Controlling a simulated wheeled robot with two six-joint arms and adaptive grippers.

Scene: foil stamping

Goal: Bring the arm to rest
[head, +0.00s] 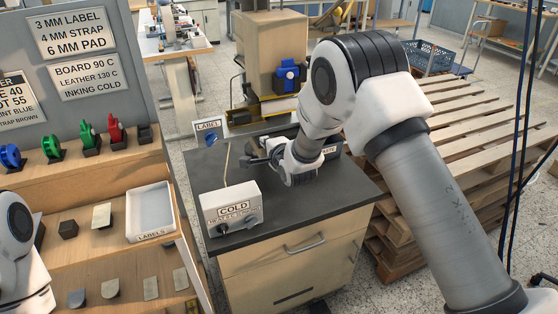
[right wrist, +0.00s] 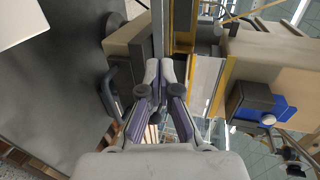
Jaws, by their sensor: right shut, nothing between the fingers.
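My right arm reaches in from the right in the head view, bent at the elbow, over the dark-topped cabinet (head: 190,188).
A stamping machine with a tan block (head: 277,50) and blue part stands behind the cabinet. Wooden pallets (head: 470,115) are stacked at right. A shelf at left holds coloured rolls (head: 88,135), a white LABELS tray (head: 131,224) and small pieces.

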